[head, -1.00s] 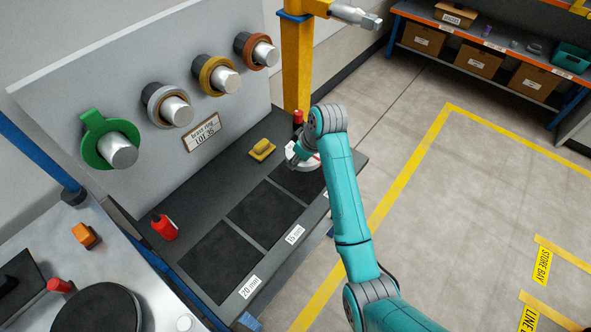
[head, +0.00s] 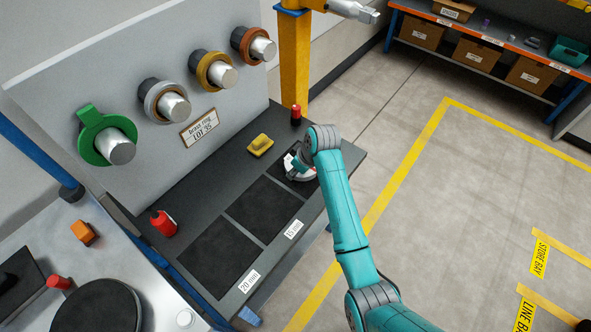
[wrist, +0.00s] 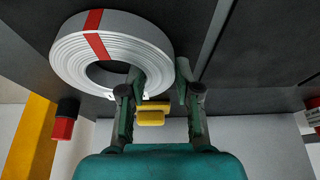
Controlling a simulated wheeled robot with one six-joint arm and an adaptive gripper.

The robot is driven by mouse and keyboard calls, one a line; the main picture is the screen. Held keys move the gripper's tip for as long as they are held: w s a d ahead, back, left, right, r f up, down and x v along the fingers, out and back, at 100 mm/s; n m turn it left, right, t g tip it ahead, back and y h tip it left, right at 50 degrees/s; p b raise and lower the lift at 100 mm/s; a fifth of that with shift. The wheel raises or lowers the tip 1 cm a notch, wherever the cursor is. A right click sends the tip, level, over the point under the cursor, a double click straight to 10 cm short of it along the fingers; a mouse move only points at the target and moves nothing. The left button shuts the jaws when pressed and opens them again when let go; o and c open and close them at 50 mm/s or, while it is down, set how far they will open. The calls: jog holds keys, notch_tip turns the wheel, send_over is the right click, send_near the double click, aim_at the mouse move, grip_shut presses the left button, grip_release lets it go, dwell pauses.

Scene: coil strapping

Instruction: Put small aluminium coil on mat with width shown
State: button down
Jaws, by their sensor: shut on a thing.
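The aluminium coil (wrist: 68,62) is a pale grey wound ring with a red strap band across it. My gripper (wrist: 160,82) is shut on its wall, one finger in the hole and the other outside. In the head view, the coil (head: 302,175) is partly hidden behind my gripper (head: 296,167), over the far right mat (head: 275,172). I cannot tell whether it touches the mat. The middle mat (head: 262,212) is labelled 15 mm and the near left mat (head: 222,256) 20 mm. The far mat's label is hidden by my arm.
A yellow block with a handle (head: 260,146) and a red-topped post (head: 296,113) stand close behind the coil. A red bottle (head: 163,223) stands at the bench's left. Rings hang on pegs along the back panel (head: 50,130). The middle and near mats are clear.

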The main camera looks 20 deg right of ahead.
jog(key=c, duration=0.8)
grip_release()
jog(key=shift+f, duration=0.1)
jog(key=v, duration=1.2)
